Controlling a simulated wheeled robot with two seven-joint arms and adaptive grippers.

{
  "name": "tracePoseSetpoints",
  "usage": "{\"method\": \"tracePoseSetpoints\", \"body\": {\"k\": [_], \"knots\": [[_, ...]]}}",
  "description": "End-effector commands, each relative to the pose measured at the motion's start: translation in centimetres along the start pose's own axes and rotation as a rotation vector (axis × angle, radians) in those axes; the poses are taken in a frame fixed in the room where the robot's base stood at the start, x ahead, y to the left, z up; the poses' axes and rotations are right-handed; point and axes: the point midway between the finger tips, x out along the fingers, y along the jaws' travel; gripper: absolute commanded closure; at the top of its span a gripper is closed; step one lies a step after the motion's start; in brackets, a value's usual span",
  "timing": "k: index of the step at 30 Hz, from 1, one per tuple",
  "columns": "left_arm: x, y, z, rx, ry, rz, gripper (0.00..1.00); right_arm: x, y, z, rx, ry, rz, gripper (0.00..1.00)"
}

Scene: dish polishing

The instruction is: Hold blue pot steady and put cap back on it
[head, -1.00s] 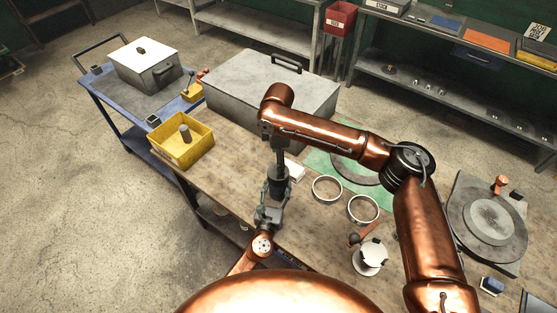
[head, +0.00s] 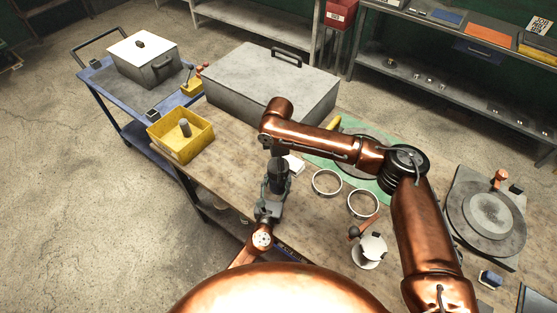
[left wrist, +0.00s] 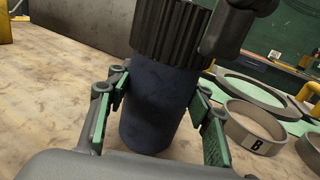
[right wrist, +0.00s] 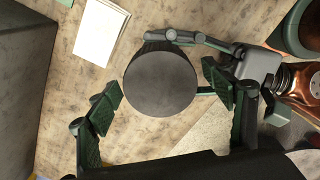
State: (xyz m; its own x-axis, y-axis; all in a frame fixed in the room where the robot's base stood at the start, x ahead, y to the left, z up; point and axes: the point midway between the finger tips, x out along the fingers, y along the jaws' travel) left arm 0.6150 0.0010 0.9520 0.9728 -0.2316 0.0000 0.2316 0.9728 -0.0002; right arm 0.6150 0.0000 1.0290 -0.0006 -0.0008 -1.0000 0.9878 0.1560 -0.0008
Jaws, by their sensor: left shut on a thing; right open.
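The dark blue pot (left wrist: 155,108) stands upright on the wooden table in the left wrist view. My left gripper (left wrist: 160,96) is shut on its body, with one green-padded finger on each side. The black ribbed cap (left wrist: 172,30) is on top of the pot with no visible gap; whether it is fully tight cannot be seen. In the right wrist view, the cap's round grey top (right wrist: 160,80) lies between the spread fingers of my open right gripper (right wrist: 162,97), which shows no clear contact. In the head view, my right arm partly covers the pot and cap.
A white block (right wrist: 101,30) lies close to the pot. Two metal rings (head: 327,183) lie to its right on the table (head: 225,165). A large grey case (head: 250,75) and a yellow bin (head: 200,135) stand behind and left.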

Motion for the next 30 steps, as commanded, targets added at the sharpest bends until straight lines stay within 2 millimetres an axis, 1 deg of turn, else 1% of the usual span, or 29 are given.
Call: {"method": "tracePoseSetpoints", "body": {"k": [4, 13, 30], "knots": [[-0.02, 0.02, -0.14, 0.0, 0.002, 0.0, 1.0, 0.79, -0.01, -0.05, 0.0, 0.001, 0.0, 0.25], [-0.02, 0.03, -0.14, 0.0, 0.002, 0.0, 1.0, 0.89, -0.01, -0.05, 0.0, 0.001, 0.0, 0.26], [-0.02, 0.02, -0.13, 0.0, 0.002, 0.0, 1.0, 0.87, -0.02, -0.05, 0.0, 0.001, 0.0, 0.65]]}}
